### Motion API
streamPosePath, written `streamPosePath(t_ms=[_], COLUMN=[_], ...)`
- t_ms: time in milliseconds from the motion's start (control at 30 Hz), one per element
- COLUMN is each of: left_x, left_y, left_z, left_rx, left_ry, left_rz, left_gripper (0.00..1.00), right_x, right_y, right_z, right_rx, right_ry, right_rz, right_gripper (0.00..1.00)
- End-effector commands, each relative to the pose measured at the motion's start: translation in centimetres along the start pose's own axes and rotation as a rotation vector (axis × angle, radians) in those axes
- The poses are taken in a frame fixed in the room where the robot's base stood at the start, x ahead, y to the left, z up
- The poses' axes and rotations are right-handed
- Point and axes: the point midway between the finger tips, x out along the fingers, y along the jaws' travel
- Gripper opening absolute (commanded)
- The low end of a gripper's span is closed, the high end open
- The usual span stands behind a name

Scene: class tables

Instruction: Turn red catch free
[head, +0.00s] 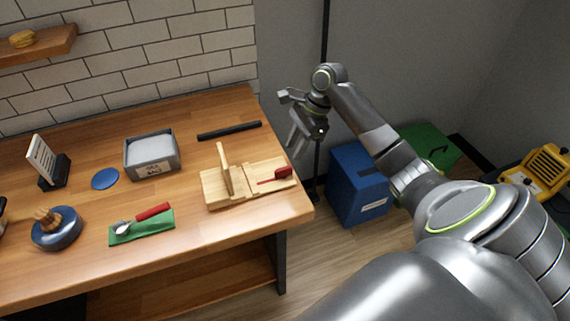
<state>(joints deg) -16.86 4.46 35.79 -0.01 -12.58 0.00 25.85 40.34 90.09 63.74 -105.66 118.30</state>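A light wooden fixture (215,190) lies near the right end of the table, with an upright wooden panel (225,168) standing on it. A red catch (283,173) lies flat on the fixture's right part, its thin end pointing left. My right gripper (291,119) is in the air beyond the table's right edge, above and behind the fixture. Its fingers are apart, with nothing seen between them, and it does not touch the catch. My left gripper is not in view.
A black bar (230,130) lies behind the fixture. A grey box (152,158), a blue disc (105,179), a green cloth (140,230) with a red-handled spoon, and a blue round pot (57,229) are to the left. A blue bin (357,190) stands on the floor right of the table.

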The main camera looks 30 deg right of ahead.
Motion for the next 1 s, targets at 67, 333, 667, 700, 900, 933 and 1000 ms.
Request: streamPosePath(t_ms=[67,333,667,700,900,933,1000], left_x=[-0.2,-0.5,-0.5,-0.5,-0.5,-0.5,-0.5], left_y=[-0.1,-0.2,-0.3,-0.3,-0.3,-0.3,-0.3], left_z=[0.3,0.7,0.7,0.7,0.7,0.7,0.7], left_rx=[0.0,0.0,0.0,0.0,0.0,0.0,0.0], left_ry=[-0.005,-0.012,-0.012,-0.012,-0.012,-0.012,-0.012], left_rz=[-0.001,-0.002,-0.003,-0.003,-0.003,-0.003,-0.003], left_gripper=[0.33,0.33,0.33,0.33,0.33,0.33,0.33], right_x=[1.9,6.4,7.8,7.8,7.8,7.8,7.7], right_y=[0.1,0.0,0.0,0.0,0.0,0.0,0.0], right_z=[0.1,0.1,0.0,0.0,0.0,0.0,0.0], right_rx=[0.001,0.0,-0.001,-0.001,-0.001,-0.001,-0.001], right_ry=[-0.004,-0.002,0.001,0.001,0.001,0.001,0.001], right_rz=[0.004,0.001,-0.001,-0.001,-0.001,-0.001,-0.001], right_gripper=[0.34,0.34,0.34,0.34,0.21,0.17,0.07])
